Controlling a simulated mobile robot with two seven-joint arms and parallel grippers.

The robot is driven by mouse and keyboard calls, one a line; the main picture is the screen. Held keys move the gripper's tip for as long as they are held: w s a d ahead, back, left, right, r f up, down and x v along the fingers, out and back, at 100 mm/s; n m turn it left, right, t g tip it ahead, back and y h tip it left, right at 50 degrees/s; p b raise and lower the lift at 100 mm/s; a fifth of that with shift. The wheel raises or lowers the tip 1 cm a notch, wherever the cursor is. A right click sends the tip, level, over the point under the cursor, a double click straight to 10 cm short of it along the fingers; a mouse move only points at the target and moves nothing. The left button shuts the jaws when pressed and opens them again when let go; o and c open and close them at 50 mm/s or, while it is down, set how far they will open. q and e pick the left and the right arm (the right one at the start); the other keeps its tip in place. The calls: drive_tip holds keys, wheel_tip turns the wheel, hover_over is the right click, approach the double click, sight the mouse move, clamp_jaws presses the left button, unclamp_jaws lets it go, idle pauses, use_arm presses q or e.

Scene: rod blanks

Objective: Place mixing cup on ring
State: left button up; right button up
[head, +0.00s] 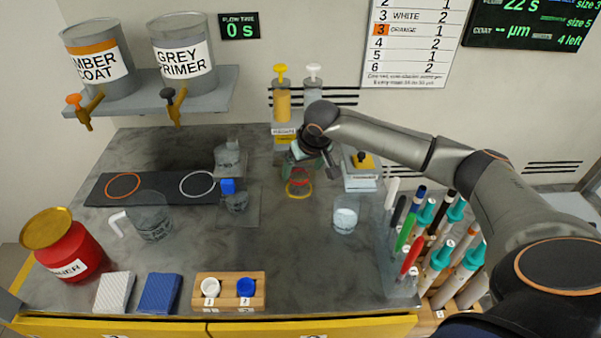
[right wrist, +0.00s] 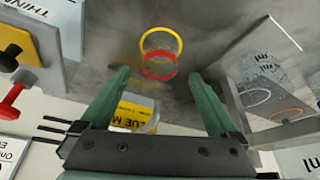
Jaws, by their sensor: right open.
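A see-through cup with a red band (head: 301,183) stands at a yellow ring (head: 298,197) on the bench, in the middle of the head view. Its clear wall is hard to make out. In the right wrist view the red band (right wrist: 159,67) overlaps the yellow ring (right wrist: 162,33). My right gripper (head: 297,166) is open just above and behind the cup. In the wrist view its green fingers (right wrist: 165,85) are spread, with nothing held between them. The arm's wrist hides part of the area behind. My left gripper is not in view.
A dark mat (head: 97,190) with an orange and a white ring lies left. Pens (head: 408,235) crowd the right.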

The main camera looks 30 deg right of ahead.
drive_tip(key=v, duration=0.7)
drive_tip(key=shift+s+r, duration=0.2)
drive_tip(key=shift+r, duration=0.15)
